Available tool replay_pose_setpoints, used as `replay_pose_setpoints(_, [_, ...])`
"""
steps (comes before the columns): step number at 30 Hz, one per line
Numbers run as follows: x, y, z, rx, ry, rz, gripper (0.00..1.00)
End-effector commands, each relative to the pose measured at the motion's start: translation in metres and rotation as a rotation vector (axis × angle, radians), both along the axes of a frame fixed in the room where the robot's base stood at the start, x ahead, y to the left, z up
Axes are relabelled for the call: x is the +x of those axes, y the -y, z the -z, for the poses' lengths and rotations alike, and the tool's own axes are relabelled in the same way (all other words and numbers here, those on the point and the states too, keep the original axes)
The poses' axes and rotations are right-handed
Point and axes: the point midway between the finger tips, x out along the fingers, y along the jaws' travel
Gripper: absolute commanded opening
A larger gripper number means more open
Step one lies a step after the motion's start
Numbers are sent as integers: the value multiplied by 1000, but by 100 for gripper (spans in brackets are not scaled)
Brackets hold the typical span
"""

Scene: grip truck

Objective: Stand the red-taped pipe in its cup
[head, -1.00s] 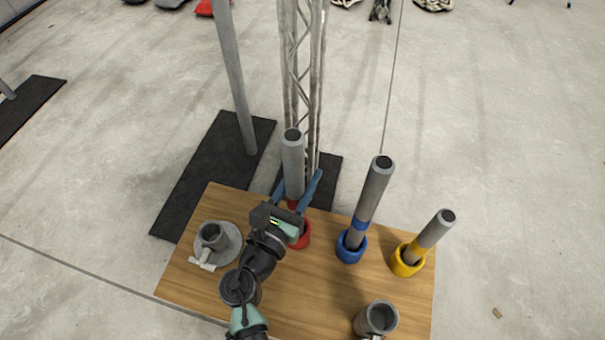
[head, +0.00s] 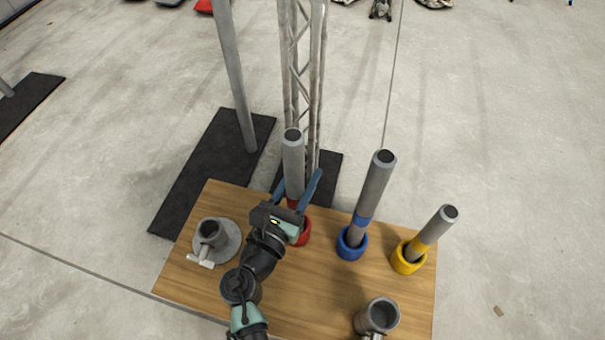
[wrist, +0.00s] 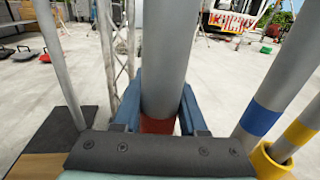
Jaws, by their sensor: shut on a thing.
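The red-taped pipe (head: 292,165) is a grey tube standing close to upright, with its red band low down, just above the red cup (head: 303,234). Its lower end appears to be in the red cup, but my gripper hides part of that spot. My gripper (head: 298,188) has its blue fingers on both sides of the pipe, shut on it. In the wrist view the pipe (wrist: 167,60) rises between the fingers, with the red tape (wrist: 157,126) at finger level. The pipe's bottom end is hidden there.
A blue-taped pipe (head: 373,188) leans in a blue cup (head: 351,245), and a yellow-taped pipe (head: 436,228) leans in a yellow cup (head: 407,260). Grey sockets stand at the left (head: 212,232) and front right (head: 382,314) of the wooden table (head: 310,290). A truss tower (head: 303,80) stands behind.

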Motion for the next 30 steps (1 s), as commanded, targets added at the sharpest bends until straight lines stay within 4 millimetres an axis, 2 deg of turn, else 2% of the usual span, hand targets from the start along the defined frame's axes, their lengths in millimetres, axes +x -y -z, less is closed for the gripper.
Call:
replay_pose_setpoints(4, [0, 0, 2, 0, 3, 0, 0])
replay_pose_setpoints(5, [0, 0, 1, 0, 3, 0, 47])
replay_pose_setpoints(10, [0, 0, 1, -1, 2, 0, 76])
replay_pose_setpoints(18, [0, 0, 3, 0, -2, 0, 76])
replay_pose_setpoints(22, [-7, -4, 1, -2, -3, -1, 76])
replay_pose_setpoints(26, [-26, -14, 0, 0, -4, -4, 76])
replay_pose_setpoints(30, [-54, -29, -1, -1, -4, -5, 76])
